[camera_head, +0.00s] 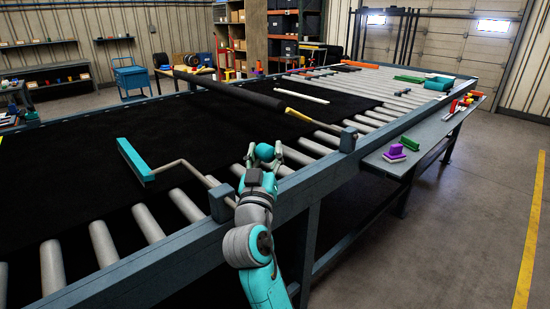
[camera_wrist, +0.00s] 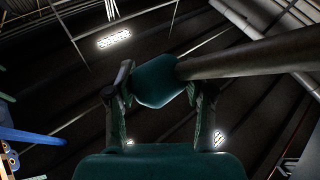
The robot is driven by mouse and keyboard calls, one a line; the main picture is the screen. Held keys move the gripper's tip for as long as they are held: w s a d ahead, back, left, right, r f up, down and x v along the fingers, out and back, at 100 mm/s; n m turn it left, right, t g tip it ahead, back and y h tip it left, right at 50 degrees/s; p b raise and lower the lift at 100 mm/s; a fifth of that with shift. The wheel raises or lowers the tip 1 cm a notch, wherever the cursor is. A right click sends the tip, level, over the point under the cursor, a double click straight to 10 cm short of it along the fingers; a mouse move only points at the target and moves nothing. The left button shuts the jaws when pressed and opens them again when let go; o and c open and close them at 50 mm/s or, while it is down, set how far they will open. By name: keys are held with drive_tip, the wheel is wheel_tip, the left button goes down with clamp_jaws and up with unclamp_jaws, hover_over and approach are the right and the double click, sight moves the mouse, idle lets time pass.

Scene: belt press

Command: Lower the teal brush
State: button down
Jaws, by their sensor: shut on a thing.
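The teal brush (camera_head: 133,160) is a long bar at the left, over the black belt. A bent grey rod (camera_head: 172,164) joins it to a dark block (camera_head: 221,202) on the near rail. I cannot tell whether the bar touches the belt. My gripper (camera_head: 264,156) is above the near rail, right of that block, shut on a teal knob (camera_head: 265,151). In the wrist view the knob (camera_wrist: 157,80) sits between both fingers, at the end of a thick grey rod (camera_wrist: 250,57). Where this rod leads is hidden in the head view.
A long black roller (camera_head: 240,95) crosses the belt farther back, its rod ending at another rail block (camera_head: 348,139). A white bar (camera_head: 300,92) lies on the belt. A side shelf (camera_head: 400,160) at the right holds purple and green pieces. The floor at the right is clear.

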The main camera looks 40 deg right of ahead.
drive_tip(key=shift+a+r+n+t, duration=0.3)
drive_tip(key=shift+a+n+t, duration=0.3)
drive_tip(key=shift+a+n, duration=0.15)
drive_tip(key=shift+a+r+n+t, duration=0.3)
drive_tip(key=shift+a+n+t, duration=0.35)
drive_tip(key=shift+a, duration=0.1)
drive_tip(key=shift+c, duration=2.1)
unclamp_jaws()
drive_tip(key=shift+a, duration=0.1)
drive_tip(key=shift+s, duration=0.1)
drive_tip(key=v, duration=1.2)
